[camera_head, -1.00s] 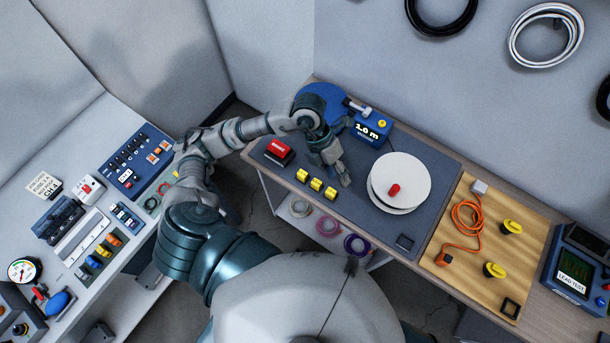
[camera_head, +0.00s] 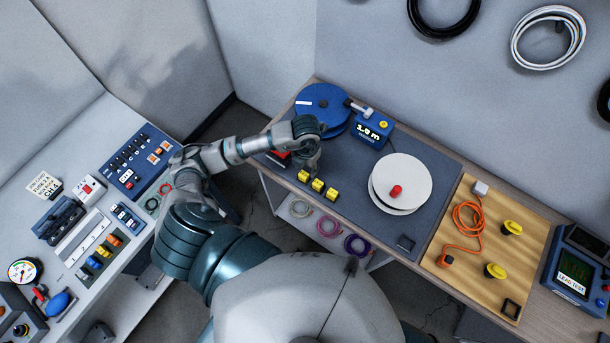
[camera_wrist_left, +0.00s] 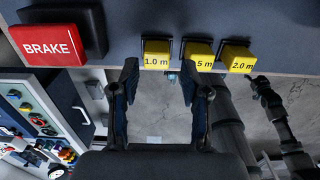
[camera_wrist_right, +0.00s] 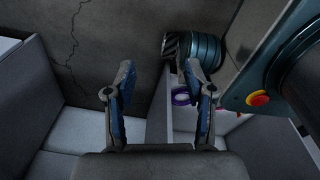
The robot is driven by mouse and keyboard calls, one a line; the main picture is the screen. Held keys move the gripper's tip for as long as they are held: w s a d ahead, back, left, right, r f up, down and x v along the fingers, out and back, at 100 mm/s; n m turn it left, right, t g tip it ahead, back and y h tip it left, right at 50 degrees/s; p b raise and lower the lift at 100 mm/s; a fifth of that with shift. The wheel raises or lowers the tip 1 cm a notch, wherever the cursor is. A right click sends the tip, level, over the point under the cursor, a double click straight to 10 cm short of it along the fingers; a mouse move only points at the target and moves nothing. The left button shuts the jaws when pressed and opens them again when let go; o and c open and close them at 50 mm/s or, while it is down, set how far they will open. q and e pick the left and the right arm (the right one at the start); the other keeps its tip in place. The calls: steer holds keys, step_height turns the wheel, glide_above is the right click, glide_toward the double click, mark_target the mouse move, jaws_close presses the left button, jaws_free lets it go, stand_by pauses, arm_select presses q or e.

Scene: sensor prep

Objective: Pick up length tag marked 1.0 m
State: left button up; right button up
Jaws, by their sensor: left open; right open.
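The yellow length tag marked 1.0 m (camera_wrist_left: 157,54) stands at the left of a row of three tags in the left wrist view, at the table's front edge. Beside it are the tag reading 5 m (camera_wrist_left: 198,56) and the 2.0 m tag (camera_wrist_left: 238,59). In the head view the 1.0 m tag (camera_head: 303,176) is beside my left gripper (camera_head: 312,172). In the left wrist view my left gripper (camera_wrist_left: 160,85) is open and empty, with the 1.0 m tag just beyond and between its fingertips. My right gripper (camera_wrist_right: 156,85) is open and empty, away from the table.
A red BRAKE block (camera_wrist_left: 47,46) sits left of the tags. A blue 1.0 m display box (camera_head: 371,131), a blue reel (camera_head: 323,104) and a white spool (camera_head: 412,178) stand behind and right.

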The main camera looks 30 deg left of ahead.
mark_target(303, 174)
arm_select(q)
steer(key=f, duration=0.3)
steer(key=a+f+p, duration=0.1)
steer(key=shift+s+f, duration=0.3)
steer(key=shift+f, duration=0.3)
steer(key=shift+d, duration=0.45)
steer(key=c, duration=0.7)
steer(key=shift+a, duration=0.2)
arm_select(e)
steer(key=shift+a+r, duration=0.35)
steer(key=shift+r, duration=0.25)
arm_select(q)
steer(key=shift+a+r, duration=0.1)
arm_select(e)
steer(key=shift+a, duration=0.2)
